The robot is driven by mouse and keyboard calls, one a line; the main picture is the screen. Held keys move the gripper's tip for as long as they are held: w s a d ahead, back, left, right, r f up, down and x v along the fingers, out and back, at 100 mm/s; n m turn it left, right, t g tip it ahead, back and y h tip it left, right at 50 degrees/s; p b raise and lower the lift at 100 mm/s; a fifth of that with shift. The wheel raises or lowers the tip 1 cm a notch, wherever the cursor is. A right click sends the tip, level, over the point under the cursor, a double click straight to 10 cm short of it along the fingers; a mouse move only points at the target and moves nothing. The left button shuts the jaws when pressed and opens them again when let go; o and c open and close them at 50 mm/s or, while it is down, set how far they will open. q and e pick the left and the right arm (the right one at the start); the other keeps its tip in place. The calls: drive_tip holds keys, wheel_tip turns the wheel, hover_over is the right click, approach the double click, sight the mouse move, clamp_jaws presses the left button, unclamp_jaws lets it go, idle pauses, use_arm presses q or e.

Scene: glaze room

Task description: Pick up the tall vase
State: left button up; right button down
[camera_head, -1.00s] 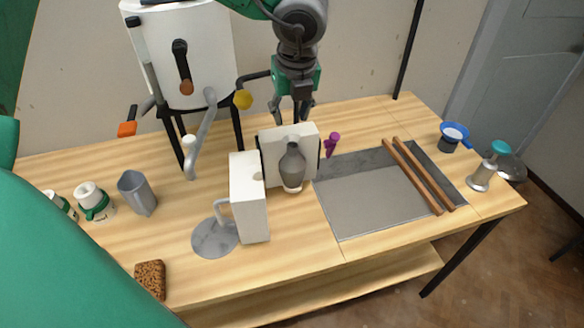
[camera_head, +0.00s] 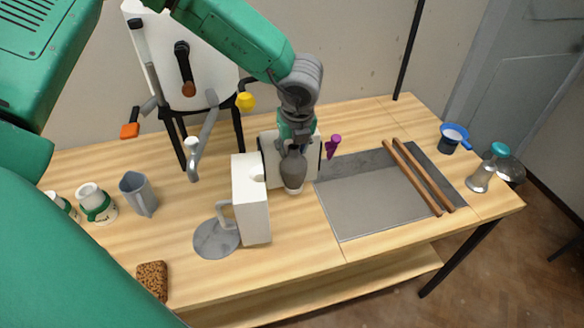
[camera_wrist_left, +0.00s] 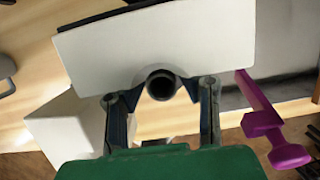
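The tall vase (camera_head: 293,174) is grey with a pale base and stands upright on the table, in front of a white block. In the left wrist view its dark round mouth (camera_wrist_left: 161,86) is seen from above. My left gripper (camera_head: 294,146) is over the vase, pointing down. In the left wrist view its two fingers (camera_wrist_left: 160,97) are apart, one on each side of the vase's neck. I see no clear contact. My right gripper is not in view.
White blocks stand behind the vase (camera_head: 269,147) and left of it (camera_head: 251,205). A purple object (camera_head: 333,146) is to its right, beside a grey board (camera_head: 365,205) with two wooden sticks (camera_head: 418,177). The front table is mostly clear.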

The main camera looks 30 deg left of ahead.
use_arm(q)
drive_tip(key=shift+f, duration=0.1)
drive_tip(key=shift+d, duration=0.3)
drive_tip(key=c, duration=0.7)
drive_tip(key=shift+a, duration=0.1)
